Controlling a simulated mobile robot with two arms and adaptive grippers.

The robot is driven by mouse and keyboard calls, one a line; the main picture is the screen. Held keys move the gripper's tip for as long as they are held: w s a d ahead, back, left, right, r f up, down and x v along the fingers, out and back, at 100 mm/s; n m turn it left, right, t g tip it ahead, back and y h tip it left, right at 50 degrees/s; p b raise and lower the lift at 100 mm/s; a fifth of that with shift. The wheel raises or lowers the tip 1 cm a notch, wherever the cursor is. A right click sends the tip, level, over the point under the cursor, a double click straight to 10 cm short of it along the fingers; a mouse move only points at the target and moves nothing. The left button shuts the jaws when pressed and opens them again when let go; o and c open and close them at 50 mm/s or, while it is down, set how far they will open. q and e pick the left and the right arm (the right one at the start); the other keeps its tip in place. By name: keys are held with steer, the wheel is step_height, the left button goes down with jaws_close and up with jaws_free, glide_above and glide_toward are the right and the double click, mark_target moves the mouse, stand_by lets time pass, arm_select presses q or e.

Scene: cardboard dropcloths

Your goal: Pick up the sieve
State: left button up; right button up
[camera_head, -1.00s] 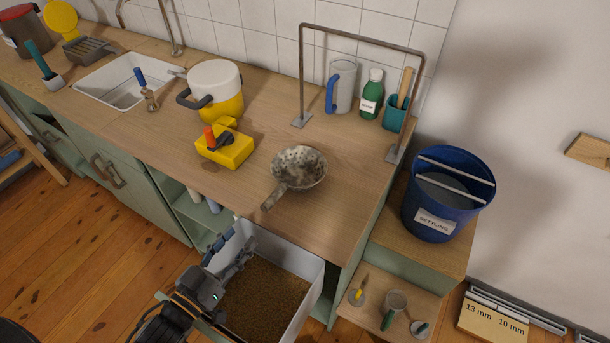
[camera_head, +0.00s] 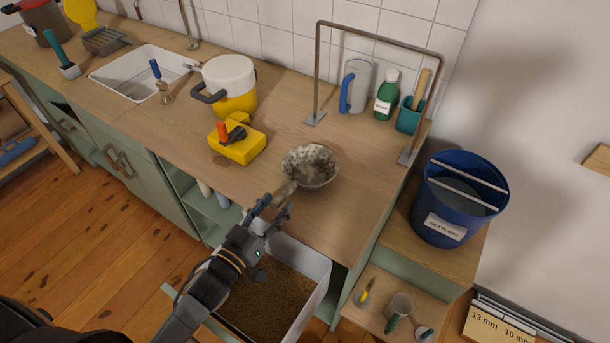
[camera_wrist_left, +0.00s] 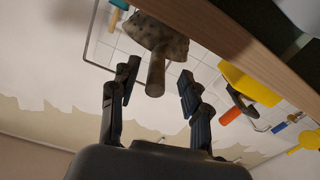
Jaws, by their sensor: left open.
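The sieve (camera_head: 310,166) is a round, speckled grey-brown bowl with a short handle, lying on the wooden counter near its front edge. The handle points toward the front left, toward my left gripper. My left gripper (camera_head: 272,207) is open at the counter's front edge, close to the handle's end. In the left wrist view, the sieve's handle (camera_wrist_left: 156,76) reaches down between the two spread fingers of the left gripper (camera_wrist_left: 158,92), with a gap on each side. The fingers partly cover the handle in the head view. My right gripper is not seen.
A yellow block with an orange knob (camera_head: 238,142) and a yellow-and-white pot (camera_head: 232,88) stand left of the sieve. A metal frame (camera_head: 317,70) stands behind it. An open drawer of brown grains (camera_head: 318,290) is below the arm. A blue bucket (camera_head: 458,200) stands right.

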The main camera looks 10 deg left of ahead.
mark_target(294, 183)
arm_select(q)
steer(key=x, duration=0.2)
steer(key=p+x, duration=0.1)
steer(key=x, duration=0.1)
steer(key=shift+s+r, duration=0.1)
steer(key=shift+r, duration=0.2)
steer(key=shift+w+d+f, duration=0.15)
steer(key=shift+w+d, duration=0.1)
steer(key=shift+w, duration=0.25)
jaws_close()
